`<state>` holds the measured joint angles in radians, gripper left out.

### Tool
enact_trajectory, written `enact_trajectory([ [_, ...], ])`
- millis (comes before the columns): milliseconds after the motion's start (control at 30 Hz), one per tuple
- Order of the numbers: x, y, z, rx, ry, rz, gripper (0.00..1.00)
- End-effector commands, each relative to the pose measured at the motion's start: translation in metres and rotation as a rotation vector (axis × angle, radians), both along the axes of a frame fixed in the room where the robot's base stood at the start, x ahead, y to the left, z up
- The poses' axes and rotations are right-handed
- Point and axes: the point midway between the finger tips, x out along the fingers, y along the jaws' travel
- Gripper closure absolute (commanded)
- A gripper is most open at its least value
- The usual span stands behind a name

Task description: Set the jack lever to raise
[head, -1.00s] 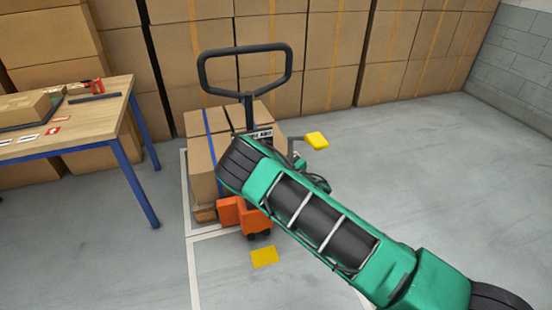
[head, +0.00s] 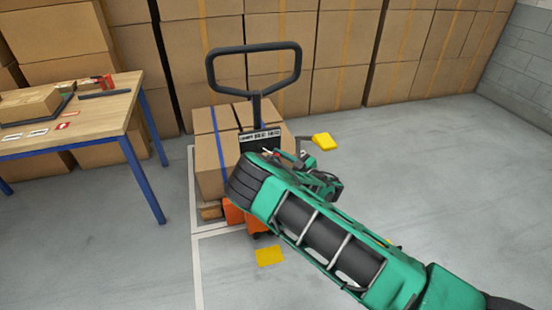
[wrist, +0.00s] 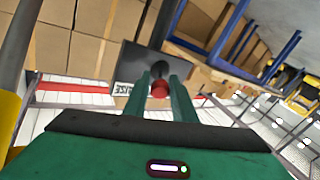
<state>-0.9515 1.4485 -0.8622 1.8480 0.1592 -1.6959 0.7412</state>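The pallet jack's black loop handle (head: 254,62) stands upright in the head view. Below it, a dark plate (head: 245,142) with a white label strip (head: 266,135) sits on the handle's column. In the wrist view, a red knob (wrist: 160,90) on a dark stem shows in front of this plate, beside a label (wrist: 122,88) whose visible letters end in "ISE". My gripper's two green fingers (wrist: 160,98) are apart, one on each side of the red knob. I cannot tell whether they touch it. In the head view, my arm hides much of the jack and the lever.
Strapped cartons (head: 210,160) stand behind the jack's column. A yellow block (head: 324,141) sticks out to its right. A wooden table (head: 100,118) with blue legs is at left. Stacked cartons (head: 345,80) line the back wall. The floor at right is clear.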

Motion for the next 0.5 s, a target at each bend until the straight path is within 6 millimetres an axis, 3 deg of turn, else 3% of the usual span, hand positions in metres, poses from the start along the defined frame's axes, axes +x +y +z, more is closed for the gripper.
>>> enact_trajectory([
  [367,-0.0010,0.0001,0.0004,0.001,0.000,0.001,0.61],
  [500,-0.0077,-0.0088,-0.0001,-0.001,0.000,-0.001,0.61],
])
